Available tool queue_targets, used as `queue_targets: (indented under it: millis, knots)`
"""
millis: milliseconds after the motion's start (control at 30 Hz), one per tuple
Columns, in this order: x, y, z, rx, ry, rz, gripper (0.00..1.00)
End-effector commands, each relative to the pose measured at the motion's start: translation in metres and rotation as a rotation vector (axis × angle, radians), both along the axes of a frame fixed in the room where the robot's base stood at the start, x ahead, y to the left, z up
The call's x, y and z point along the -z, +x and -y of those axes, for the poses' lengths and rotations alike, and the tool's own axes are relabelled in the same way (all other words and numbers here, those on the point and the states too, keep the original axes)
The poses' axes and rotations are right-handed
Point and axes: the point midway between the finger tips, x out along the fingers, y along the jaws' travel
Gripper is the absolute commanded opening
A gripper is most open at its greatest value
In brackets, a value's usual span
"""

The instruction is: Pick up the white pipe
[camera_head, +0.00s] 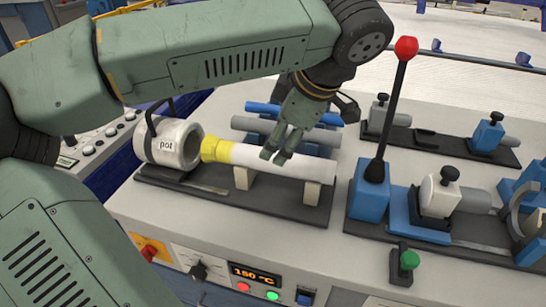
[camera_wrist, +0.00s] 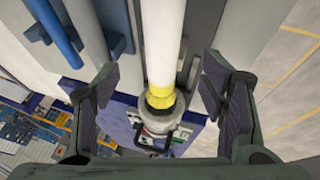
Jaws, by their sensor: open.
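The white pipe (camera_head: 285,162) lies level on light supports on a dark base, with a yellow end (camera_head: 216,149) at its left beside a grey-white pot (camera_head: 174,143) marked "pot". The pipe also shows in the wrist view (camera_wrist: 162,42), running from the top edge down to the yellow end (camera_wrist: 160,97) and the pot. My gripper (camera_head: 278,155) is above the middle of the pipe, pointing down. In the wrist view its two fingers (camera_wrist: 159,88) stand apart, one on each side of the pipe, with gaps to it. I cannot tell how far the fingertips reach beside the pipe.
A grey pipe (camera_head: 256,127) and a blue pipe (camera_head: 262,107) lie behind the white one. A red-knobbed lever (camera_head: 391,105) rises from a blue block to the right. Clamp fixtures (camera_head: 440,195) stand further right. A front panel has a display (camera_head: 256,274) and buttons.

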Motion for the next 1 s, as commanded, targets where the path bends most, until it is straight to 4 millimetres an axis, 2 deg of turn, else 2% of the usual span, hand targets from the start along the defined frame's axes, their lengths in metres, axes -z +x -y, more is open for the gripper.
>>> queue_targets:
  millis: [100, 367, 700, 967, 1000]
  knots:
    - [0.017, 0.006, -0.005, 0.002, -0.004, -0.004, 0.65]
    - [0.037, 0.014, -0.010, 0.004, -0.006, -0.003, 0.65]
    - [0.078, 0.028, -0.020, 0.004, -0.007, -0.001, 0.65]
    - [0.081, 0.029, -0.021, 0.005, -0.008, 0.001, 0.65]
    - [0.081, 0.029, -0.021, 0.005, -0.008, 0.001, 0.62]
